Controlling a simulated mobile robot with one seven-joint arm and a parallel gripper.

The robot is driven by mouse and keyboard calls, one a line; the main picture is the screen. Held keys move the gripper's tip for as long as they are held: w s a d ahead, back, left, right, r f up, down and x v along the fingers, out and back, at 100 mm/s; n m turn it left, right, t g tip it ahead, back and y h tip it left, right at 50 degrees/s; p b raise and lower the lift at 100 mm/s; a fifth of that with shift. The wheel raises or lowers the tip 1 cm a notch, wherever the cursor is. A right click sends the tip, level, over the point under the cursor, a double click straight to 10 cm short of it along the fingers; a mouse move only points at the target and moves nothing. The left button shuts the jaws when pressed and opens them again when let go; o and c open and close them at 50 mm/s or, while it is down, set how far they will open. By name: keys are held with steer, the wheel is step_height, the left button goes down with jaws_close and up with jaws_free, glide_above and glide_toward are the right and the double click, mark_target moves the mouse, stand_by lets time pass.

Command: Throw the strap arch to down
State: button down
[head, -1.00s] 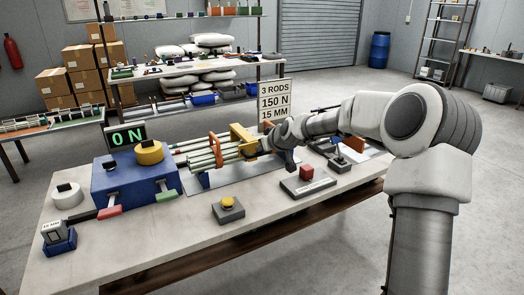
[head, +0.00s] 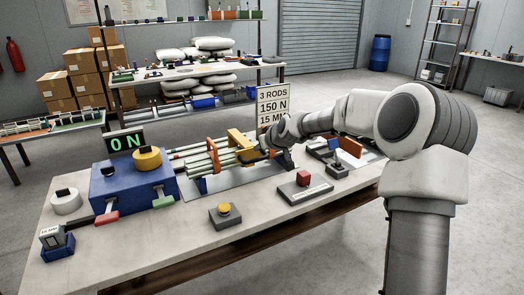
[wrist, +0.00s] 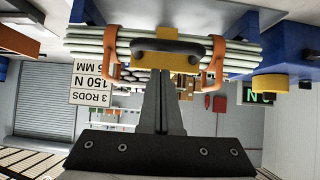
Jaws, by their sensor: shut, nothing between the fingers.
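The yellow strap arch (head: 238,142) stands over a bundle of pale rods (head: 205,158) on the bench. In the wrist view, a yellow block with a dark handle bar (wrist: 165,47) lies across the rods, between two orange straps (wrist: 213,62). My gripper (head: 262,154) is at the right end of the rods, beside the arch. Its fingers (wrist: 160,78) are shut and empty, with their tips close to the dark handle. I cannot tell whether they touch it. My wrist hides part of the rod end.
A blue box (head: 130,190) with red and green handles stands left of the rods, near the "0 N" display (head: 126,143). A yellow button (head: 225,210) and a red button (head: 303,178) sit in front. The sign (head: 273,104) stands behind my wrist. The front bench edge is mostly clear.

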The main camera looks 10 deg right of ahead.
steer(key=s+d+f, duration=0.2)
steer(key=s+f, duration=0.1)
steer(key=s, duration=0.5)
steer(key=shift+a+r, duration=0.1)
stand_by(0.6)
